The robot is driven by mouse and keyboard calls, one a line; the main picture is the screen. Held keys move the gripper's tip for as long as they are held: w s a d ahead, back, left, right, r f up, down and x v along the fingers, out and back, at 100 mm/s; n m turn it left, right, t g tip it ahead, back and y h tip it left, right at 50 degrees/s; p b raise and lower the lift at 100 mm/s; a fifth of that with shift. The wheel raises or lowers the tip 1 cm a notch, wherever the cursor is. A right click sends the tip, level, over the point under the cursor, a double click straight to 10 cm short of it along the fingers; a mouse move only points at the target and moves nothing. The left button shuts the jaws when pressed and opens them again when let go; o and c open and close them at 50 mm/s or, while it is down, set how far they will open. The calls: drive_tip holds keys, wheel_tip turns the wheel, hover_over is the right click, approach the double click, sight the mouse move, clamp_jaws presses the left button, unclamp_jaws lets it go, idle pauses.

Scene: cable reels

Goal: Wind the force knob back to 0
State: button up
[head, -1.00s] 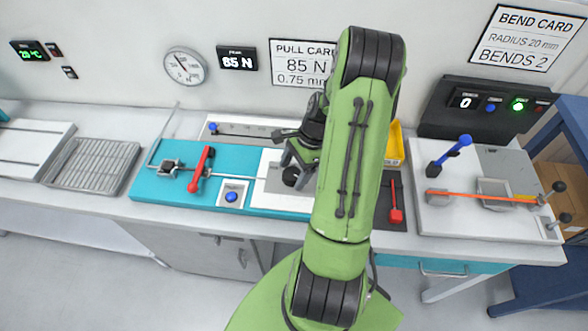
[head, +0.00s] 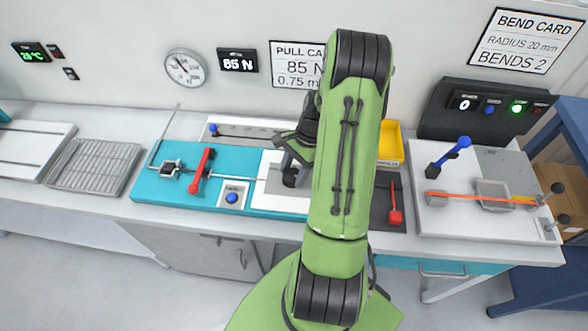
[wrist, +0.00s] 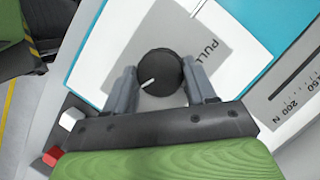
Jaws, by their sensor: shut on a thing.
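The force knob (wrist: 161,69) is round and black with a white pointer line, on a grey plate marked PULL. In the wrist view its pointer points to the lower left. My gripper (wrist: 160,76) has a finger on each side of the knob and is shut on it. In the head view the knob (head: 290,177) shows below my gripper (head: 291,164), partly hidden by my arm. The wall display (head: 238,60) reads 85 N. The needle of the round dial (head: 185,67) points to the upper left.
The teal pull bench (head: 155,192) carries a red lever (head: 201,170) and a blue button (head: 232,198) left of the knob. Right of my arm are a yellow bin (head: 391,146), a red-handled tool (head: 395,216) and the bending plate (head: 440,218) with a blue lever (head: 450,152).

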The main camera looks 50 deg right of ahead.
drive_tip(key=n, duration=0.2)
drive_tip(key=n+g, duration=0.2)
drive_tip(key=n, duration=0.1)
drive_tip(key=shift+w+n+h, duration=0.25)
drive_tip(key=shift+n+h, duration=0.05)
drive_tip(key=n+g, duration=0.1)
drive_tip(key=n, duration=0.1)
drive_tip(key=n+h, duration=0.1)
drive_tip(key=n, duration=0.2)
drive_tip(key=shift+w+a+g, duration=0.1)
drive_tip(key=shift+g, duration=0.3)
drive_tip(key=n+h, duration=0.1)
drive_tip(key=n, duration=0.2)
drive_tip(key=n+h, duration=0.1)
drive_tip(key=n, duration=0.2)
drive_tip(key=shift+a+g, duration=0.2)
drive_tip(key=shift+g, duration=0.2)
drive_tip(key=n+h, duration=0.1)
drive_tip(key=n, duration=0.1)
drive_tip(key=n+h, duration=0.1)
drive_tip(key=n, duration=0.2)
drive_tip(key=shift+a, duration=0.1)
drive_tip(key=shift+n, duration=0.4)
drive_tip(key=o, duration=1)
